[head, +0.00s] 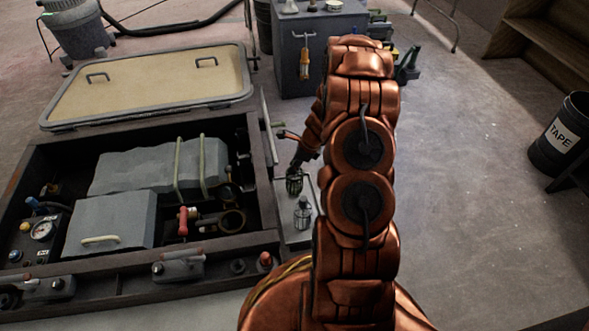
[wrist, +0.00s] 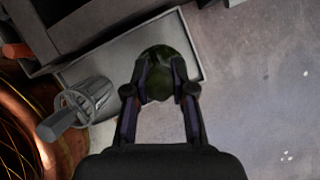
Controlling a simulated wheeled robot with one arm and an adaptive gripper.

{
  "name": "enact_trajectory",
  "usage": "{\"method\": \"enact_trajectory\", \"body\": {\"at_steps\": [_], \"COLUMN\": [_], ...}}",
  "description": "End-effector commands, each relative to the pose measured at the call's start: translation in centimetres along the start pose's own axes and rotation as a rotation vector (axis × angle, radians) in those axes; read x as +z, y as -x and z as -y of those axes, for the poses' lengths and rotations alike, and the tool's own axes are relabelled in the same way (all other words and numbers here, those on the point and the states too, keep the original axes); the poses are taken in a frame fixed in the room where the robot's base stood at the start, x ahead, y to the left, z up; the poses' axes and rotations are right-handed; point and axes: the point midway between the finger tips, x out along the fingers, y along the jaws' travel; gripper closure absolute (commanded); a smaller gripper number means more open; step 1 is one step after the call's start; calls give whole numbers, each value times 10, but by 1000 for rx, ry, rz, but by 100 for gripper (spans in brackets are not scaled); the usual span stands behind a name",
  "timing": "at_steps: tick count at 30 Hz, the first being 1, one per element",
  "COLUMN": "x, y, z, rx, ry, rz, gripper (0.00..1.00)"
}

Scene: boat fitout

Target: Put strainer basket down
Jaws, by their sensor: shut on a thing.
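My gripper (wrist: 160,90) is shut on a dark, greenish round thing, which looks like the strainer basket (wrist: 158,58). In the head view the basket (head: 294,187) hangs below my gripper (head: 298,166), over the far end of a shallow grey tray (head: 296,237). In the wrist view the tray (wrist: 112,74) lies beneath the basket. I cannot tell whether the basket touches the tray.
An open dark-framed hatch bay (head: 262,180) with grey blocks, hoses and fittings lies left of the tray. Its cream lid (head: 150,85) lies behind. A grey cabinet (head: 290,65) stands at the back. A black TAPE bin (head: 563,135) is far right.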

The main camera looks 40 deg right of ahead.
Motion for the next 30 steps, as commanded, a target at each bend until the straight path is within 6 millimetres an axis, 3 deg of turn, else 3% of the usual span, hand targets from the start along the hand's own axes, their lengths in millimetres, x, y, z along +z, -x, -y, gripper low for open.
{"method": "enact_trajectory", "body": {"at_steps": [2,13,14,20,30], "x": [-3,-3,-3,-3,-3], "y": [-8,-8,-8,-8,-7], "z": [0,0,0,0,1], "rx": [0,0,-1,-1,-2], "ry": [-1,0,1,1,0], "rz": [0,1,1,1,1], "gripper": [100,100,73,52,51]}}
